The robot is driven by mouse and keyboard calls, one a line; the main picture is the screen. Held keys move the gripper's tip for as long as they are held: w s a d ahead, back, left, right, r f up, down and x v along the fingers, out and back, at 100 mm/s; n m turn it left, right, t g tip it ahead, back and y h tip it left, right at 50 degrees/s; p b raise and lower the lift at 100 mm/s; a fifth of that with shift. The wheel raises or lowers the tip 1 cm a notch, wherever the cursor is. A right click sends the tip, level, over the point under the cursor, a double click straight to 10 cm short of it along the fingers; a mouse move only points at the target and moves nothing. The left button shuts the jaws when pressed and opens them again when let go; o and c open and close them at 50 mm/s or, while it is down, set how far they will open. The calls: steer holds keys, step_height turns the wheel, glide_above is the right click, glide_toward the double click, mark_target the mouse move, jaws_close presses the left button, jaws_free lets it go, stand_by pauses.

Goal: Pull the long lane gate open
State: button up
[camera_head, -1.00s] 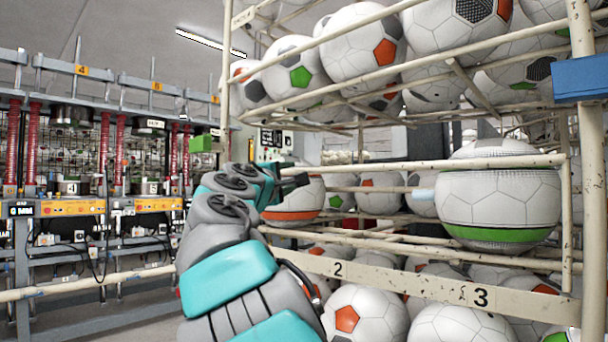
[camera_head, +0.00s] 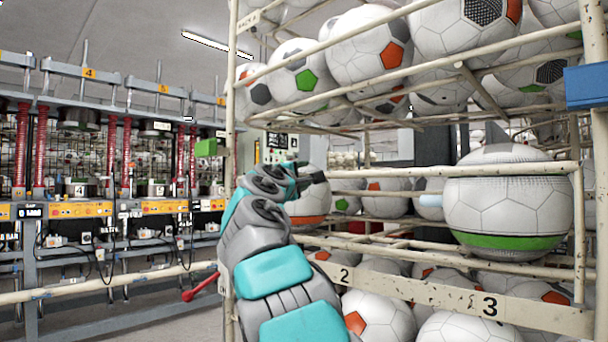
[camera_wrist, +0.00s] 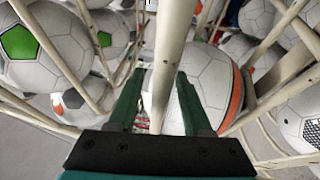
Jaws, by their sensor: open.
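A long cream bar (camera_head: 470,171) runs across the front of the ball rack at mid height; I cannot tell for certain whether it is the long lane gate. My gripper (camera_head: 318,174) is at the left part of this bar in the head view. In the wrist view, my gripper (camera_wrist: 158,82) is open, with a finger on each side of a cream bar (camera_wrist: 170,45) that passes between them. Contact cannot be told. A white ball with an orange band (camera_wrist: 214,88) lies just beyond the right finger.
The rack holds many footballs, including a large green-banded ball (camera_head: 508,205). A numbered lower rail (camera_head: 415,290) crosses below. A red handle (camera_head: 200,286) sticks out left of my arm. A green block (camera_head: 208,147) and a blue block (camera_head: 588,86) sit on the rack. Presses (camera_head: 85,209) stand left.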

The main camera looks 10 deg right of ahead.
steer(key=shift+w, duration=0.1)
jaws_close()
stand_by(0.4)
stand_by(1.1)
